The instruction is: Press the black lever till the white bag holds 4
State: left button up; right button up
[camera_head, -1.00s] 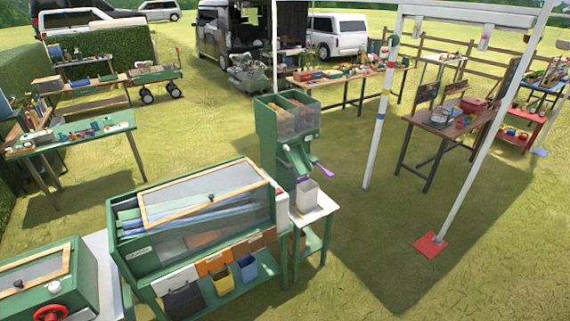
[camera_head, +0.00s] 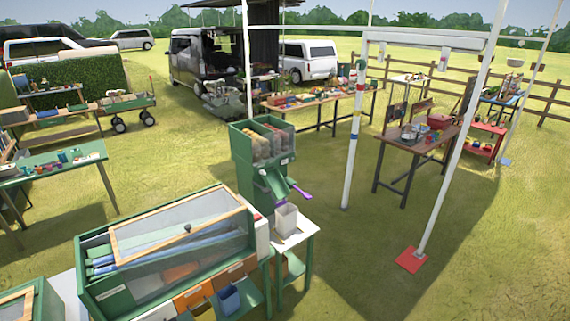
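A white, open-topped bag or box (camera_head: 286,219) stands upright on a small white-topped stand (camera_head: 302,226) below the dispenser's chute. What is inside it is too small to tell. Neither of my grippers is in view.
A green case (camera_head: 170,245) with a wood-framed lid stands left of the dispenser, with a blue bin (camera_head: 229,299) below. A white post with a red foot plate (camera_head: 411,260) stands to the right. Loaded tables stand behind. Grass between dispenser and post is clear.

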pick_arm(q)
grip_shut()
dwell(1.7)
